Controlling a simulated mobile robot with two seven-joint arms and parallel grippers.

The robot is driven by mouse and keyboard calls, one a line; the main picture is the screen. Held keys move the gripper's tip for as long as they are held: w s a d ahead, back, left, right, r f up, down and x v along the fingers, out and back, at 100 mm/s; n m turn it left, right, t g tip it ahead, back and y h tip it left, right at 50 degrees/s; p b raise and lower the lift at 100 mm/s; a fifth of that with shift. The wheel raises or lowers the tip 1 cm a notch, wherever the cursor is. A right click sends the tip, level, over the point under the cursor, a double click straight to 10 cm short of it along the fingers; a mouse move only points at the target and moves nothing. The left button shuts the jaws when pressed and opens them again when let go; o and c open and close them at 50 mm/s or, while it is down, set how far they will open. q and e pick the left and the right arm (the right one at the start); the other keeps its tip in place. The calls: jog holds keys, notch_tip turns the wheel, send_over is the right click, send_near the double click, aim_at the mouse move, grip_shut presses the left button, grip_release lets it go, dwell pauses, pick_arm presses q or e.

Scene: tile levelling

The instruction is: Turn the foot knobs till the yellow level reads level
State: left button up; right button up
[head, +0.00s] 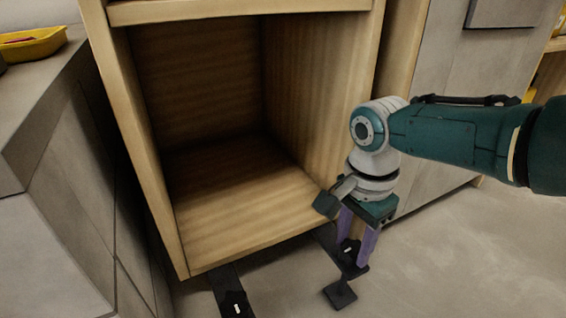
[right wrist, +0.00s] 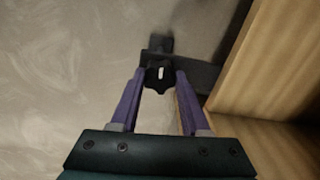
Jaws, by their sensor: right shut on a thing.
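My right gripper (head: 356,252) points down in front of the wooden cabinet's right front corner. Its purple fingers are shut on a black foot knob (right wrist: 158,78) with a small white mark, which sits between the fingertips in the right wrist view. The knob (head: 349,247) is partly hidden by the fingers in the head view. A second black foot knob (head: 236,302), also with a white mark, is free on a dark foot bar at the left front. I cannot make out the yellow level in either view. My left gripper is out of view.
The open wooden cabinet (head: 240,255) is empty where I can see inside. Grey units stand to its left and right. A yellow tray (head: 32,48) with something red lies on the left grey top. The floor (head: 450,260) at the right is clear.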

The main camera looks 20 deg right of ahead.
grip_shut()
jog(key=shift+s+r+m+p, duration=0.1)
jog(key=shift+m+p, duration=0.4)
jog(key=shift+p, duration=0.05)
jog(key=shift+m, duration=0.5)
jog(key=o, duration=1.1)
grip_release()
jog(key=shift+c, duration=0.2)
